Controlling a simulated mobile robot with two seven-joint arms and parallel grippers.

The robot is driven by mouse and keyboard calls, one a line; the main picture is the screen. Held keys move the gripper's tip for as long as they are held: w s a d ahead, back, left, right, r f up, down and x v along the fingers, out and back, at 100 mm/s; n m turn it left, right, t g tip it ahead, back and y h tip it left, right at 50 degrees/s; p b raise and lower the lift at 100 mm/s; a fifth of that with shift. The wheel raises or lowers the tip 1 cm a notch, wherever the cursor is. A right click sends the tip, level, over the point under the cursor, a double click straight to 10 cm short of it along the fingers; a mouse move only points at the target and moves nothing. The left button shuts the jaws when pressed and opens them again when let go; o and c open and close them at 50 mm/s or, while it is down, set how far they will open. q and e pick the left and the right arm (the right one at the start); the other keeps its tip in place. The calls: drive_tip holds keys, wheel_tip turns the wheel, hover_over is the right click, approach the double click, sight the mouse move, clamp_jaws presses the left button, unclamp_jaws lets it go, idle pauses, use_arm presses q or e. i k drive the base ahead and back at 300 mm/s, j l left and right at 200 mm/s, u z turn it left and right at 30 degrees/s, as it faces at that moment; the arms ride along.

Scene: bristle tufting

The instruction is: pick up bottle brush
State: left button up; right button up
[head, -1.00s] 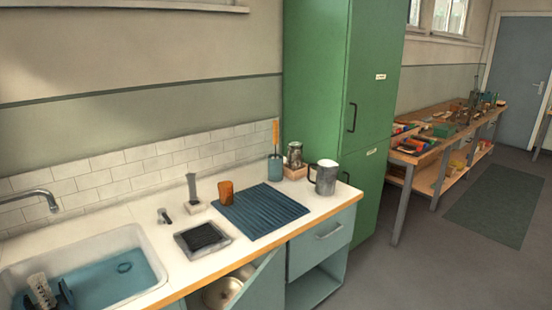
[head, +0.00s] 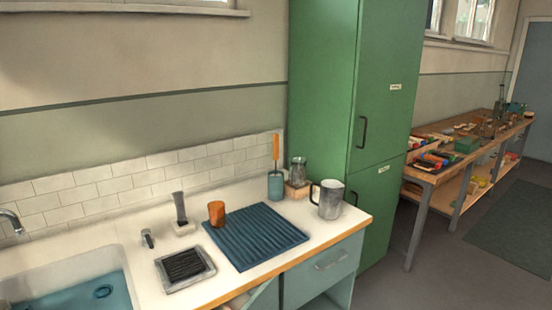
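An upright orange handle (head: 276,147) stands in a teal cup (head: 275,186) at the back of the counter, near the green cabinet. It may be the bottle brush; its lower end is hidden in the cup, and I see no bristles. A dark grey upright piece (head: 180,208) stands on a small pale base behind the sink area; I cannot tell what it is. Neither of my grippers is in view.
A blue ribbed mat (head: 255,237) lies on the white counter, with an orange cup (head: 216,213) at its back left edge. A grey jug (head: 328,200) and a glass jar (head: 298,170) stand right. A dark grid tray (head: 184,268) and sink (head: 70,300) are left.

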sight(275, 137)
drive_tip(key=i+l+u, duration=0.1)
drive_tip(key=i+l, duration=0.45)
drive_tip(key=i+l+u, duration=0.15)
drive_tip(key=l, duration=0.3)
drive_tip(key=i+l, duration=0.35)
drive_tip(key=i+l+u, duration=0.25)
drive_tip(key=i+l, duration=0.2)
drive_tip(key=l, duration=0.3)
drive_tip(key=i+l, duration=0.2)
drive_tip(key=l, duration=0.2)
drive_tip(key=u, duration=0.05)
